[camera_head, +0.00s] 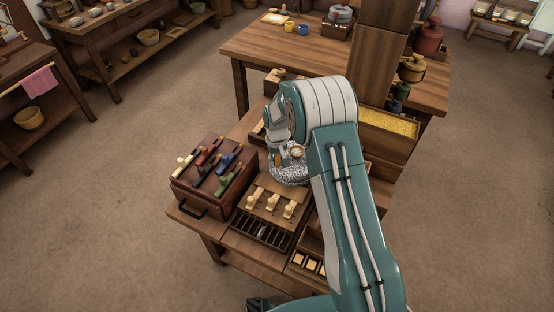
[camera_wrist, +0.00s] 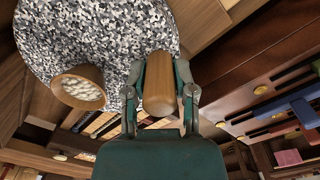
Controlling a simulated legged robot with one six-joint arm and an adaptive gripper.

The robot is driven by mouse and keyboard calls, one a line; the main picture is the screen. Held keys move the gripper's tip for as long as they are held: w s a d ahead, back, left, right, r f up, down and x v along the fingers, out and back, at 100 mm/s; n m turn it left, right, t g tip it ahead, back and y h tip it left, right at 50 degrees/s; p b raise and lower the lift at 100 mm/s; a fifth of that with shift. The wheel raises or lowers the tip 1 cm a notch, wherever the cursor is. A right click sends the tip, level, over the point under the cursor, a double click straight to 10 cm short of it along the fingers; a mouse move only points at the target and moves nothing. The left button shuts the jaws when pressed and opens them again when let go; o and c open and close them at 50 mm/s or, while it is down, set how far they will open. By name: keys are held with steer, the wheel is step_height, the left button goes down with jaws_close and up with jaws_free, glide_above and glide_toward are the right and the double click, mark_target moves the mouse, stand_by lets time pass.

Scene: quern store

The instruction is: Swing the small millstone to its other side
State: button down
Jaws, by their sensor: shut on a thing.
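The small millstone (camera_head: 291,176) is a round speckled grey stone on the workbench, partly hidden by my arm in the head view. It fills the upper left of the wrist view (camera_wrist: 95,35). An upright wooden handle (camera_wrist: 159,92) stands near its rim. A wooden cup with pale grains (camera_wrist: 78,87) sits on the stone, left of the handle. My gripper (camera_wrist: 160,75) has one finger on each side of the handle and is shut on it. In the head view the fingers are hard to make out.
Left of the stone is a dark box with coloured levers (camera_head: 213,165). In front are a board with pale knobs (camera_head: 271,202) and a slotted tray (camera_head: 262,232). A yellow-filled trough (camera_head: 388,125) and a wooden post (camera_head: 377,50) stand behind. Open floor lies left.

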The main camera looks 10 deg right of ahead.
mark_target(297, 172)
steer(key=shift+s+f, duration=0.1)
steer(key=n, duration=0.1)
steer(key=s+d+n, duration=0.1)
steer(key=n, duration=0.1)
steer(key=shift+s, duration=0.3)
steer(key=n, duration=0.1)
steer(key=s+d+n, duration=0.1)
steer(key=n, duration=0.2)
steer(key=shift+s+d, duration=0.2)
steer(key=shift+s, duration=0.05)
steer(key=d+n, duration=0.1)
steer(key=n, duration=0.2)
steer(key=shift+s+d, duration=0.4)
steer(key=shift+s+d+n, duration=0.1)
steer(key=shift+d+n, duration=0.35)
steer(key=shift+n, duration=0.45)
steer(key=shift+d+n, duration=0.4)
steer(key=shift+n, duration=0.5)
steer(key=shift+c, duration=2.1)
jaws_free()
steer(key=shift+f, duration=0.1)
